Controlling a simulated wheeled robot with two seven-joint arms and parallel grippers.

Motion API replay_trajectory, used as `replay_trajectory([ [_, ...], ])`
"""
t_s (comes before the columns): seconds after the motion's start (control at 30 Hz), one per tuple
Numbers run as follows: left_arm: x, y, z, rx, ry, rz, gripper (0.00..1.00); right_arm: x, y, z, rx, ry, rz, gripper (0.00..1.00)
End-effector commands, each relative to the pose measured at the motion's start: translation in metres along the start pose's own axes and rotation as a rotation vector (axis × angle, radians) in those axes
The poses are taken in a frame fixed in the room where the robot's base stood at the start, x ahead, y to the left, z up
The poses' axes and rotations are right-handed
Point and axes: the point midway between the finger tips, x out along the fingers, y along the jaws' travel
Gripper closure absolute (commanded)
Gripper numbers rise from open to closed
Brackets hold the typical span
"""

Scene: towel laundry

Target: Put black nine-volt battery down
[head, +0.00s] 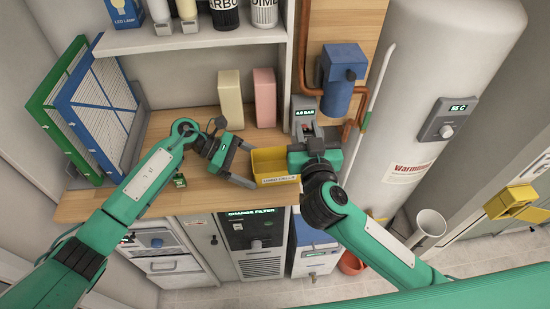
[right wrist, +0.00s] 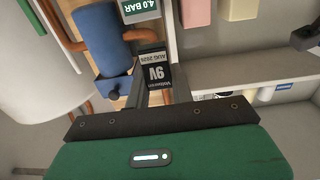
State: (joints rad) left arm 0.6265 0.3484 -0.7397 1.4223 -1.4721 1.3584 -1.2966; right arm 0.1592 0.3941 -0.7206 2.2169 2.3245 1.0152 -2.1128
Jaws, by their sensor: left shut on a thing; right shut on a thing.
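The black nine-volt battery (right wrist: 153,72) is between the fingers of my right gripper (right wrist: 158,84) in the right wrist view, with its 9V and date label facing the camera. In the head view my right gripper (head: 306,134) is at the right end of a yellow bin (head: 268,162), and I cannot make out the battery there. The bin sits at the front of the wooden worktop and has a label on its front, partly legible as used cells. My left gripper (head: 248,164) is shut on the bin's left end.
A pressure display reading 4.0 BAR (head: 305,112) and a blue device (head: 340,75) with copper pipes are behind my right gripper. Cream (head: 230,98) and pink (head: 264,97) blocks stand at the back of the worktop (head: 90,207). Framed filters (head: 95,110) lean at the left.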

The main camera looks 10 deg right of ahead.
Motion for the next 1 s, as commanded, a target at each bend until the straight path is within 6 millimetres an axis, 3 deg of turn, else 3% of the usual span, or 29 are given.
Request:
replay_trajectory([
  [0.2, 0.000, 0.000, 0.000, 0.000, 0.000, 0.000, 0.29, -0.010, -0.046, -0.038, 0.006, -0.001, -0.008, 0.99],
  [0.43, 0.000, 0.000, 0.000, 0.000, 0.000, 0.000, 0.29, -0.017, -0.067, -0.055, -0.001, -0.007, -0.016, 0.99],
  [0.73, 0.000, 0.000, 0.000, 0.000, 0.000, 0.000, 0.29, -0.018, -0.068, -0.008, -0.006, -0.012, -0.015, 0.99],
  [1.0, 0.000, 0.000, 0.000, 0.000, 0.000, 0.000, 0.29, -0.019, -0.068, 0.016, -0.005, -0.010, -0.016, 0.99],
])
